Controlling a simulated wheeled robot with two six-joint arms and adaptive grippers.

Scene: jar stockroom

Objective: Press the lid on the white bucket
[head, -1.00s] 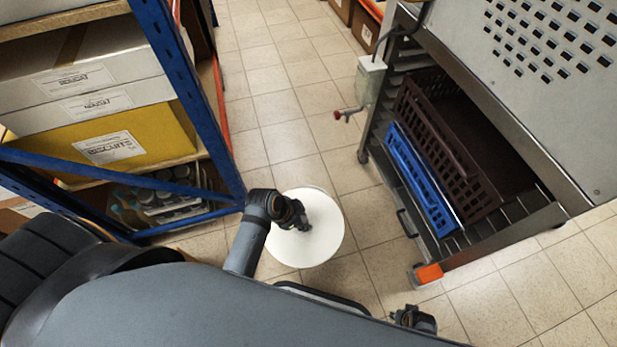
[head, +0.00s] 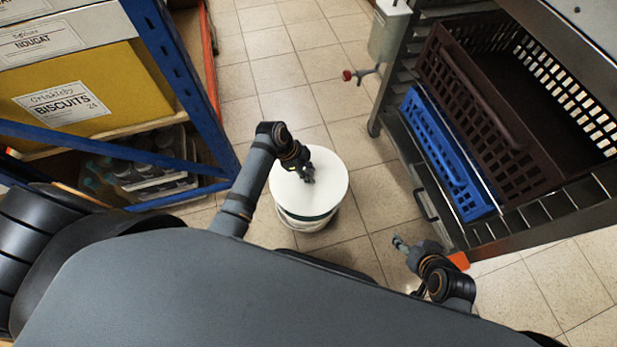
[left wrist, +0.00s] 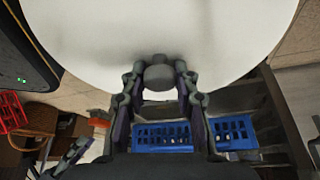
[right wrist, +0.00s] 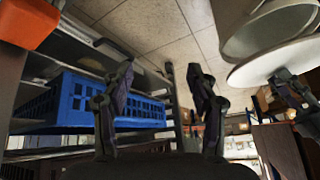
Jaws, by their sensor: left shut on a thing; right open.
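The round white lid (head: 325,195) lies level over the white bucket (head: 300,224), whose side shows below the lid's near edge. My left gripper (head: 306,175) is above the lid, shut on its knob; the left wrist view shows the two fingers either side of the grey knob (left wrist: 158,74). The right wrist view, with the floor at the top, shows the bucket (right wrist: 262,32) and lid (right wrist: 285,62) close together; I cannot tell whether they touch all round. My right gripper (head: 400,243) is open and empty, right of the bucket and apart from it.
A metal rack with a blue crate (head: 440,155) and a brown crate (head: 475,105) stands at the right. A blue-framed shelf (head: 185,75) with a yellow biscuits box (head: 100,90) stands at the left. Tiled floor (head: 285,75) is clear behind the bucket.

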